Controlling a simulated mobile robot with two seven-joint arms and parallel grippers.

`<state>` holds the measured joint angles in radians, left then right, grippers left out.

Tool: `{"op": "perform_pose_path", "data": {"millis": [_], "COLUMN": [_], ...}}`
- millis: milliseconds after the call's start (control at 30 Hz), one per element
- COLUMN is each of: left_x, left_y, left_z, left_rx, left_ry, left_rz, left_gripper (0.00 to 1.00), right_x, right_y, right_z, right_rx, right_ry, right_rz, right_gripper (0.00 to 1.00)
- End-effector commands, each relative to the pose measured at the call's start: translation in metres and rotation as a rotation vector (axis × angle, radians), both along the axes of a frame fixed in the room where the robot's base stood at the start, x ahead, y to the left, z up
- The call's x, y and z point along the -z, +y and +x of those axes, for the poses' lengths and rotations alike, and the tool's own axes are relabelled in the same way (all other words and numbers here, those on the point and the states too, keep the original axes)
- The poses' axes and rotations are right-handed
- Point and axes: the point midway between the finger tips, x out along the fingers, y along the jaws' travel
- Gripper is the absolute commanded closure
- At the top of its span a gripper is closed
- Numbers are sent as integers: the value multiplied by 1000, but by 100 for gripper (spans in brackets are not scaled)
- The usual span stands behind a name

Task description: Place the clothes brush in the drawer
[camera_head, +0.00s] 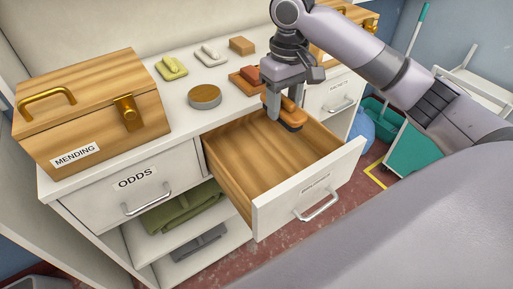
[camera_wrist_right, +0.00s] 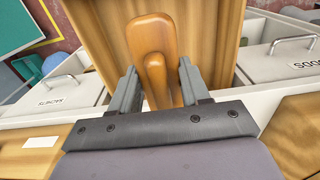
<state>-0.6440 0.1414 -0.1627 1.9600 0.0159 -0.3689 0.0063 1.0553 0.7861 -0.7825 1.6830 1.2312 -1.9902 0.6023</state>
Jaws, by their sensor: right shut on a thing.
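The clothes brush (camera_head: 292,117) has an orange-brown wooden body. My right gripper (camera_head: 284,106) is shut on it and holds it over the back right part of the open drawer (camera_head: 262,155). In the right wrist view the brush (camera_wrist_right: 152,35) sits between the two fingers, with the drawer's wooden floor (camera_wrist_right: 205,30) behind it. The drawer is pulled out, its inside looks empty, and its front label is hard to read. The brush's underside is hidden, and I cannot tell its exact height above the floor. My left gripper is not in view.
A wooden MENDING box (camera_head: 90,105) stands on the counter at left, above the shut ODDS drawer (camera_head: 135,185).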

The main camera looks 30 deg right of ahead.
Motion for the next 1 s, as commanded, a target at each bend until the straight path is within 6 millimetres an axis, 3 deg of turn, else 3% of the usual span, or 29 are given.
{"op": "perform_pose_path", "data": {"millis": [167, 533, 833, 1000], "left_x": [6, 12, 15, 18], "left_y": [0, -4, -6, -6], "left_z": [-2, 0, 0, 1], "left_rx": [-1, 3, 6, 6], "left_ry": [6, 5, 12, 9], "left_rz": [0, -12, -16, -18], "left_gripper": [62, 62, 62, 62], "right_x": [24, 119, 150, 180], "right_y": [0, 0, 0, 0], "right_z": [-1, -1, -1, -1], "right_rx": [0, 0, -1, 0], "right_ry": [5, 3, 2, 3], "right_rz": [-1, -1, -1, -1], "right_gripper": [78, 78, 78, 78]}}
